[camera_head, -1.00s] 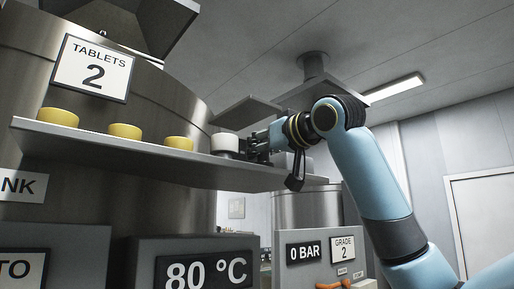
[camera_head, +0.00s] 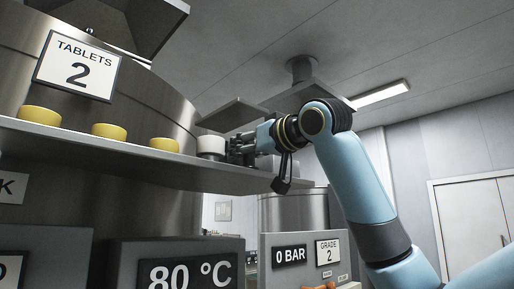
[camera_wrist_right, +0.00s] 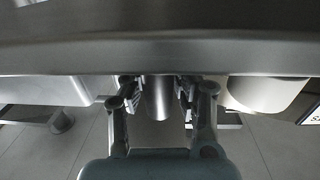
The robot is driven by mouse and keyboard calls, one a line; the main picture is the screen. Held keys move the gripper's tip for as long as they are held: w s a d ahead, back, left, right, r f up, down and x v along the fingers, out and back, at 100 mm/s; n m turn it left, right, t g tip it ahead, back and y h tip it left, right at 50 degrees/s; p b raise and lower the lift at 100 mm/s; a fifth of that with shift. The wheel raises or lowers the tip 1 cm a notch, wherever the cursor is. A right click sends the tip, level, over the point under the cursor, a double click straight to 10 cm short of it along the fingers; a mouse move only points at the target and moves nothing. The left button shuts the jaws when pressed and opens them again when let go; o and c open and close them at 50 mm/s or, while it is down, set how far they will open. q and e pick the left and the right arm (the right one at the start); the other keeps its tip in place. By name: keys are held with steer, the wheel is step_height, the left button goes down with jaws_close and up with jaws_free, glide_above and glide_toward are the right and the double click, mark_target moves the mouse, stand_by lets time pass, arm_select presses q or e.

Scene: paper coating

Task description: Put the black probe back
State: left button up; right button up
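My right gripper (camera_head: 236,149) is at the right end of the grey shelf (camera_head: 100,150), its fingers pointing left. Its tips are close to a white round piece (camera_head: 211,146) on the shelf; touching or apart I cannot tell. In the right wrist view the two fingers (camera_wrist_right: 158,95) stand apart, with a grey cylinder (camera_wrist_right: 158,103) showing between them. A gap seems to remain on both sides, and I cannot tell its depth. I cannot make out the black probe for certain. A black part hangs below my right wrist and looks like my own. My left gripper is out of view.
Several yellow tablets (camera_head: 109,131) stand along the shelf below the sign "TABLETS 2" (camera_head: 78,65). A steel tank rises behind the shelf. Below are an "80 °C" display (camera_head: 197,274) and a panel reading "0 BAR" (camera_head: 289,255). A grey plate (camera_head: 234,115) hangs above the gripper.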

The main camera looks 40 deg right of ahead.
steer(key=s+b, duration=0.5)
steer(key=s, duration=0.6)
steer(key=shift+s, duration=0.35)
steer(key=shift+d+f, duration=0.1)
